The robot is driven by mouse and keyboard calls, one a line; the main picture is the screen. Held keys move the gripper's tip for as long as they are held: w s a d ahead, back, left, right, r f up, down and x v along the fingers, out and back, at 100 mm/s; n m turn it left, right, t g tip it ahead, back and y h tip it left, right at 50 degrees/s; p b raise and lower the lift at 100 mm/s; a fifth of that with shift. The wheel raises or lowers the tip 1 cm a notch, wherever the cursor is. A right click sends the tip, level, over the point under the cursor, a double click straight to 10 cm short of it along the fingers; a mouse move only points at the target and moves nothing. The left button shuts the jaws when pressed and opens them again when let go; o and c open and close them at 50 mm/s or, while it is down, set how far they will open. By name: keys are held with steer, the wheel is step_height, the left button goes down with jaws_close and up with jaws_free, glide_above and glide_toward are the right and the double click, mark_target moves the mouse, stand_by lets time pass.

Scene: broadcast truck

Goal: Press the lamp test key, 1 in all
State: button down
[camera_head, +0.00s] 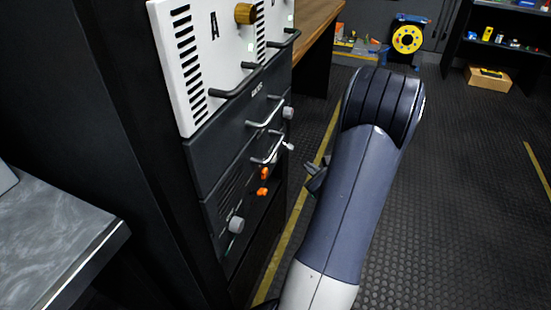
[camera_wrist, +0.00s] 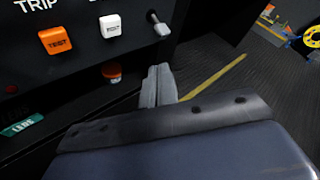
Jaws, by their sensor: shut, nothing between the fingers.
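An orange key marked TEST (camera_wrist: 55,40) sits on a dark panel at upper left in the wrist view, under the printed word TRIP. A white key (camera_wrist: 111,26) with small, unreadable print is to its right; the word above it is cut off. I cannot tell which is the lamp test key. My gripper (camera_wrist: 157,72) is shut and empty, its fingers together below and right of the keys, apart from both. In the head view my gripper (camera_head: 315,178) is dark, small and partly hidden by my arm, right of the rack's orange parts (camera_head: 263,173).
A metal toggle (camera_wrist: 159,24) sticks out right of the white key. A red button (camera_wrist: 113,73) and a green label (camera_wrist: 22,124) are lower down. Rack handles (camera_head: 266,115) project from the front in the head view. Open floor (camera_head: 460,170) lies right of my arm.

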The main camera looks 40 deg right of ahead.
steer(key=w+a+b, duration=0.1)
steer(key=w+a, duration=0.2)
steer(key=w, duration=0.3)
steer(key=shift+w+a, duration=0.25)
steer(key=shift+w, duration=0.05)
steer(key=shift+w, duration=0.1)
stand_by(1.7)
steer(key=shift+w+a+b, duration=0.15)
steer(key=shift+w+b, duration=0.1)
steer(key=shift+b, duration=0.25)
steer(key=shift+w+a+b, duration=0.2)
steer(key=shift+w+b, duration=0.1)
steer(key=shift+w, duration=0.1)
stand_by(0.5)
steer(key=shift+s, duration=0.1)
steer(key=shift+s+d, duration=0.35)
steer(key=shift+s, duration=0.3)
steer(key=shift+s, duration=0.1)
steer(key=shift+s+d, duration=0.4)
steer(key=shift+s, duration=0.3)
steer(key=shift+s+d, duration=0.35)
steer(key=shift+s, duration=0.4)
steer(key=shift+s+d, duration=0.4)
steer(key=shift+s, duration=0.3)
